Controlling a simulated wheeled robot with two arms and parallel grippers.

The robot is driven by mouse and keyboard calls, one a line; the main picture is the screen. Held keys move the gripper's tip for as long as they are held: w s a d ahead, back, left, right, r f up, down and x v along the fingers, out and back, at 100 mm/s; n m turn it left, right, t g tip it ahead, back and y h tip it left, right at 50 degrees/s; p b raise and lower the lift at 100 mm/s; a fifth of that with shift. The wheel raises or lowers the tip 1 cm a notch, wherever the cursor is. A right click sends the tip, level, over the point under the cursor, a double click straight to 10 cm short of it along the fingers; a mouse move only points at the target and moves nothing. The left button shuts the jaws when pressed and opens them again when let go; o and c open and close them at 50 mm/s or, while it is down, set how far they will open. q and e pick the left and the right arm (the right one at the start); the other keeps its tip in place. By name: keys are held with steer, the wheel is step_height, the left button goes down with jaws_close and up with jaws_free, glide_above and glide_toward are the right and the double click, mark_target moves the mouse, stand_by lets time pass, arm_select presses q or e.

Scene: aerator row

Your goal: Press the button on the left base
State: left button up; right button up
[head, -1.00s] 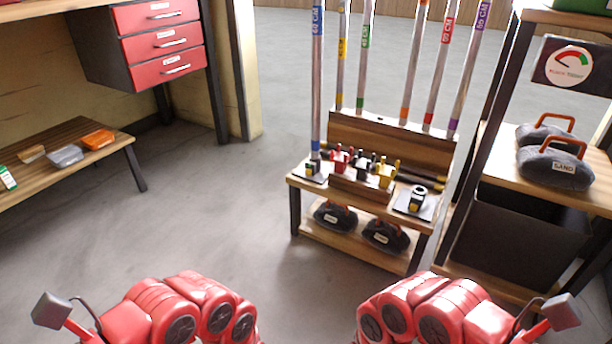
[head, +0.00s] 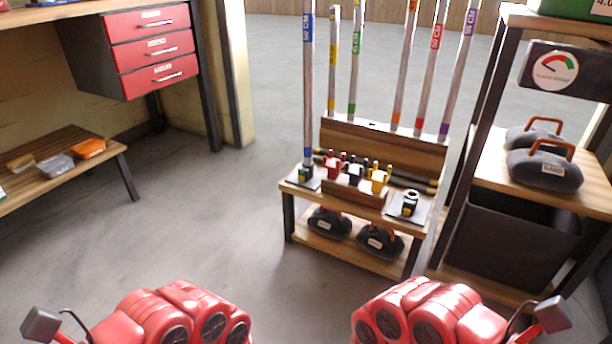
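The left base (head: 299,184) is a small dark plate with a green-and-black fitting, at the left end of a low wooden stand (head: 300,222). A tall silver pole with blue bands (head: 308,95) rises from it, upright. The button itself is too small to make out. My red arm parts show along the bottom edge, well short of the stand. Neither gripper can be made out in the head view.
Red, black and yellow fittings (head: 378,181) sit mid-stand; several poles stand behind. Dark weights (head: 380,243) lie on its lower shelf. A shelf unit with sandbags (head: 545,172) is close on the right. A low bench (head: 70,170) is at left. The floor before the stand is clear.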

jaws_close()
stand_by(1.1)
steer(key=shift+r, duration=0.1)
stand_by(0.3)
